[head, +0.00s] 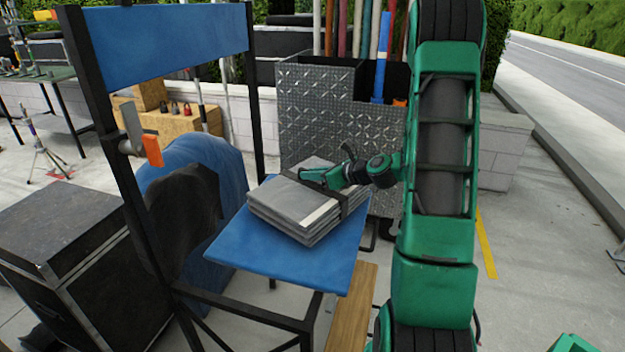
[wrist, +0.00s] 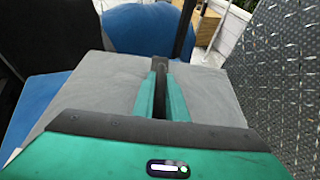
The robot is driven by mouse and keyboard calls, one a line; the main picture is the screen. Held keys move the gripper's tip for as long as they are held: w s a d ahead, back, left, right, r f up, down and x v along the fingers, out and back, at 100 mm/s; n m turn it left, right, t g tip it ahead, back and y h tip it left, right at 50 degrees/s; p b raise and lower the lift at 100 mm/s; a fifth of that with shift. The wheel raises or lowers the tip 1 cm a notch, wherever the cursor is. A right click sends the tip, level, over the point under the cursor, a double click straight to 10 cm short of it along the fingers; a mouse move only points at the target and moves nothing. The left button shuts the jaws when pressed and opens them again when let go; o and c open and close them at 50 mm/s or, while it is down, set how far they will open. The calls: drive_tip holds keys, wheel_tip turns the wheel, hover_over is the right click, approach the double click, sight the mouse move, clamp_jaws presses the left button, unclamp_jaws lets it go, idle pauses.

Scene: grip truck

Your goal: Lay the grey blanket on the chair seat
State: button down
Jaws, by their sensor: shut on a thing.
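The folded grey blanket (head: 294,208) lies on the blue chair seat (head: 325,262), toward its back right part, with a dark strap around it. It fills the middle of the wrist view (wrist: 95,92). My gripper (head: 310,174) is over the top of the blanket from the right, and in the wrist view its green fingers (wrist: 160,88) are close together on the dark strap (wrist: 160,66). My gripper is shut on the blanket's strap. The blanket looks flat and seems to touch the seat; its underside is hidden.
The chair's blue backrest (head: 165,42) and black frame rise at the left. A metal tread-plate bin (head: 318,115) stands close behind the seat. A black case (head: 75,262) is at the left, and a wooden plank (head: 351,310) is below the seat's right side.

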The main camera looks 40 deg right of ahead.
drive_tip(key=shift+f, duration=0.75)
drive_tip(key=shift+f, duration=0.1)
drive_tip(key=c, duration=1.8)
unclamp_jaws()
drive_tip(key=shift+o, duration=0.2)
